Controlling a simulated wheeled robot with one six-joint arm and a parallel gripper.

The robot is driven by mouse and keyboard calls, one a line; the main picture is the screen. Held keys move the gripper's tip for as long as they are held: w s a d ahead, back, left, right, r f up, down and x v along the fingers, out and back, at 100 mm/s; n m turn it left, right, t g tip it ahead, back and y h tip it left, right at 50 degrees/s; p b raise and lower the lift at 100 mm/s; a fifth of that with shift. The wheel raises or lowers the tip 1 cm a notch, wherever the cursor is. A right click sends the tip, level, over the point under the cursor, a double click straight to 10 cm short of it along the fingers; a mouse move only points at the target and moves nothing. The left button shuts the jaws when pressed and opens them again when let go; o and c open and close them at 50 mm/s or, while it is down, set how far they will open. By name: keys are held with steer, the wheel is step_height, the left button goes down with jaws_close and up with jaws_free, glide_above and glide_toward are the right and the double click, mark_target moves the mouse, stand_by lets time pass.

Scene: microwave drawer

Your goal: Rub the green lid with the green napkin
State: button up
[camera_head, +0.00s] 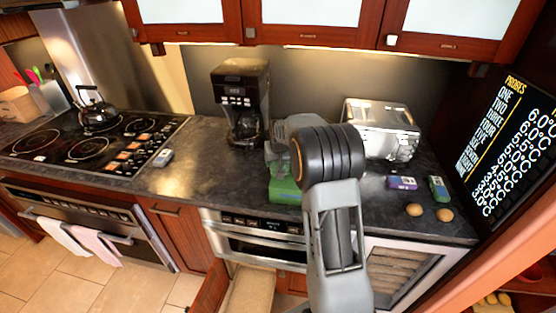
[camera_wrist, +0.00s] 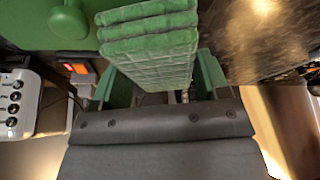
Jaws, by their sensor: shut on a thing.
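The green napkin (camera_wrist: 148,45) is a thick, folded, quilted cloth at the top middle of the wrist view. My gripper (camera_wrist: 160,82) is shut on it, with green-padded fingers at either side. The green lid is smooth with a round knob (camera_wrist: 68,22), at the upper left of the wrist view, beside and partly behind the napkin. I cannot tell whether the napkin touches it. In the head view, a green thing (camera_head: 285,191) shows at the counter's front edge, below my gripper (camera_head: 285,150). My arm hides part of it, and the napkin is not clear there.
A coffee maker (camera_head: 240,98) stands behind, and a metal toaster (camera_head: 380,125) to the right. Small boxes (camera_head: 402,182) and round brown items (camera_head: 444,214) lie on the right. A stove with a kettle (camera_head: 98,108) is at left. The counter (camera_head: 205,155) left of the coffee maker is mostly clear.

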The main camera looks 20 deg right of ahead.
steer(key=shift+f+b, duration=0.8)
steer(key=shift+f, duration=0.2)
steer(key=shift+s+d+b, duration=0.25)
steer(key=shift+s+d, duration=0.3)
steer(key=shift+d, duration=0.3)
steer(key=shift+s+d+b, duration=0.2)
steer(key=shift+s+d, duration=0.3)
steer(key=shift+d, duration=0.35)
steer(key=shift+f, duration=0.1)
steer(key=shift+w+a, duration=0.55)
steer(key=shift+a, duration=0.3)
steer(key=shift+w+a, duration=0.5)
steer(key=shift+a, duration=0.35)
steer(key=shift+r, duration=0.2)
steer(key=shift+r+p, duration=1.8)
steer(key=shift+r, duration=1.15)
